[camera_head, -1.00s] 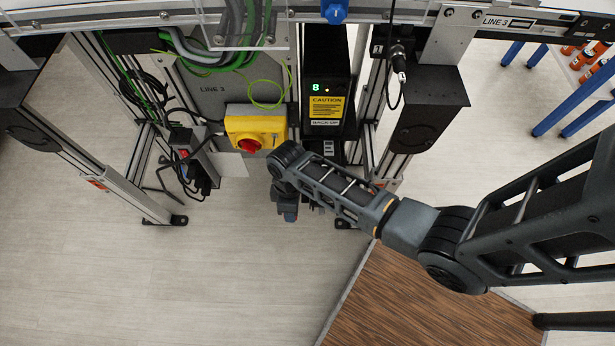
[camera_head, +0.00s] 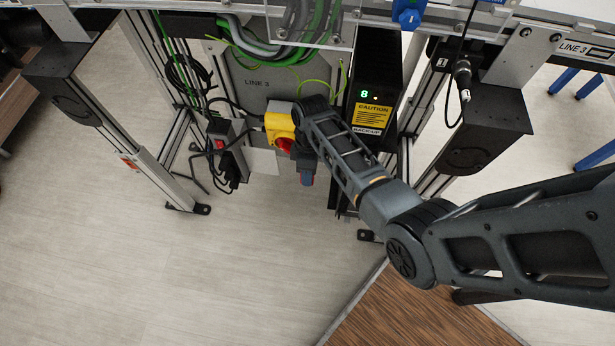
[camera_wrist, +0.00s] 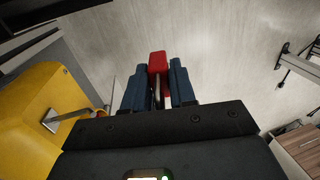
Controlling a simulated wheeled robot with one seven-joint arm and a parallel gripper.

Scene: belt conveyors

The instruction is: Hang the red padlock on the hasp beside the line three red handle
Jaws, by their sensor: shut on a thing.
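My gripper (camera_wrist: 157,84) is shut on the red padlock (camera_wrist: 158,62), whose red body shows between the two blue fingers in the wrist view. The padlock's shackle is mostly hidden between the fingers. In the head view my gripper (camera_head: 307,174) hangs just right of the yellow switch box (camera_head: 277,122) and its red handle (camera_head: 285,146). In the wrist view the yellow box (camera_wrist: 32,108) fills the left side. A thin metal tab (camera_wrist: 62,117), seemingly the hasp, sticks out from it toward my gripper, apart from the padlock.
A grey LINE 3 panel (camera_head: 262,84) with green and grey cables stands behind the box. A black caution-labelled unit (camera_head: 372,95) is to the right. A power strip with a red switch (camera_head: 226,150) and loose cables is to the left. The floor in front is clear.

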